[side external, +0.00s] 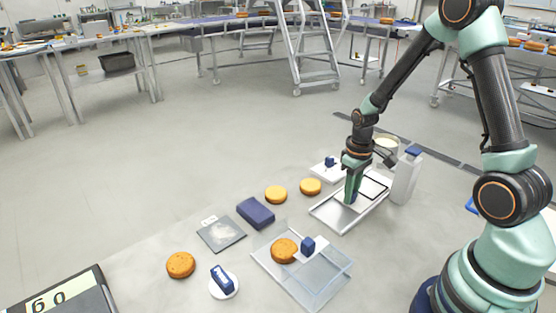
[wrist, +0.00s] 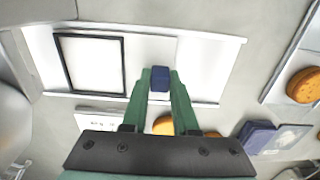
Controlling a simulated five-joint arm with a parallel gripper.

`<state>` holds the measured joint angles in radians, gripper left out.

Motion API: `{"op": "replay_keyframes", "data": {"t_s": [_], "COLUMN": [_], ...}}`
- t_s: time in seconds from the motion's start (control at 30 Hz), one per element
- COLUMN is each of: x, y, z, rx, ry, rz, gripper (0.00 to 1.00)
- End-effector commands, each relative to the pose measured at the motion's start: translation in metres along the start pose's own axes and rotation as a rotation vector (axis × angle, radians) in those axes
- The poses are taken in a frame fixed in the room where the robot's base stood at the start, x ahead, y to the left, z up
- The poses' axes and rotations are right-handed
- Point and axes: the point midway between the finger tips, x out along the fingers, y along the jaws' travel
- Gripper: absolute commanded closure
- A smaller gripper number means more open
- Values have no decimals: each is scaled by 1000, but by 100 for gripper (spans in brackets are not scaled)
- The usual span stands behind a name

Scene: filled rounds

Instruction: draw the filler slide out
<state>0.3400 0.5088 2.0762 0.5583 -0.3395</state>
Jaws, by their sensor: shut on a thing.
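The filler (side external: 328,213) is a long pale tray-like base with raised side rails. It also spans the upper part of the wrist view (wrist: 210,101). A black square frame (wrist: 90,64) stands at one end of it, beside a white upright block with a blue top (side external: 405,180). The slide's dark blue handle (wrist: 160,78) stands near the middle of the base, clear of the black frame. My gripper (side external: 351,195) points down, its green fingers shut on either side of the handle (wrist: 160,85). The fingers mostly hide the handle in the side view.
Two round cakes (side external: 310,187) (side external: 276,195), a dark blue block (side external: 256,213) and a grey plate (side external: 221,234) lie left of the filler. A clear tray (side external: 325,279) holding a cake and a blue block lies in front. A small white piece with a blue knob (side external: 328,165) stands close behind.

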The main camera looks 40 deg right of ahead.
Motion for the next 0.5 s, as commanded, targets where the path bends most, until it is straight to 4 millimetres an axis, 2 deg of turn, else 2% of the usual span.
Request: {"op": "replay_keyframes", "data": {"t_s": [0.03,0.2,0.3,0.5], "x": [-1,-1,-1,-1], "y": [-16,-53,-65,-71], "z": [0,-1,-1,0], "rx": [-10,-7,-5,-2], "ry": [0,2,2,1], "rz": [0,1,1,1], "gripper": [100,100,100,100]}}
